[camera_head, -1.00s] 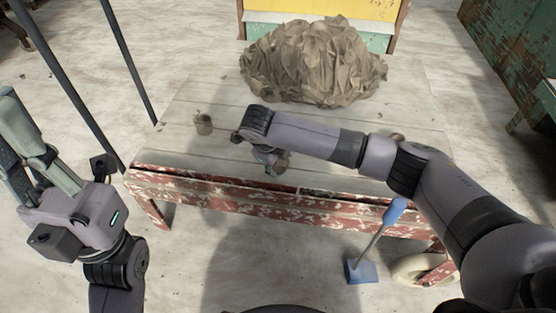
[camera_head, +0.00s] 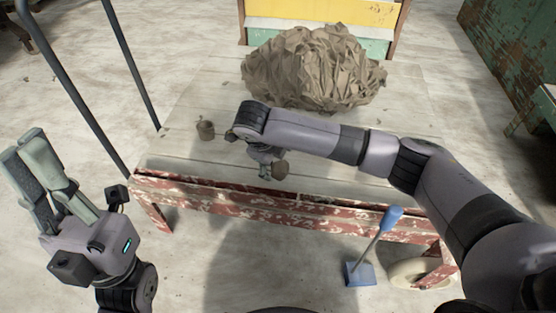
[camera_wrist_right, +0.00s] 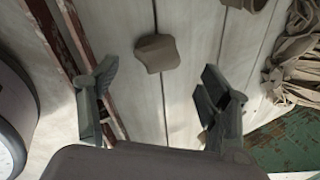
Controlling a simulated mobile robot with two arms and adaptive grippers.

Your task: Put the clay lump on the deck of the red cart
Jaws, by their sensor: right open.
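The clay lump (camera_head: 280,169) is a small grey-brown piece over the pale planked deck (camera_head: 340,185) of the red cart, near its front edge. It shows in the right wrist view (camera_wrist_right: 157,53) ahead of my right fingers, apart from both. I cannot tell for certain that it touches the planks. My right gripper (camera_head: 265,171) points down beside the lump; in the wrist view (camera_wrist_right: 152,98) its fingers are spread and empty. My left gripper (camera_head: 26,142) is off the cart at the left, with nothing visible in it; its finger gap is unclear.
A large crumpled brown heap (camera_head: 312,70) covers the back of the deck. A small brown piece (camera_head: 205,130) lies left of my right gripper. A yellow and green box (camera_head: 320,12) stands behind. A blue-handled tool (camera_head: 378,240) leans at the front. Dark poles (camera_head: 75,95) rise at left.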

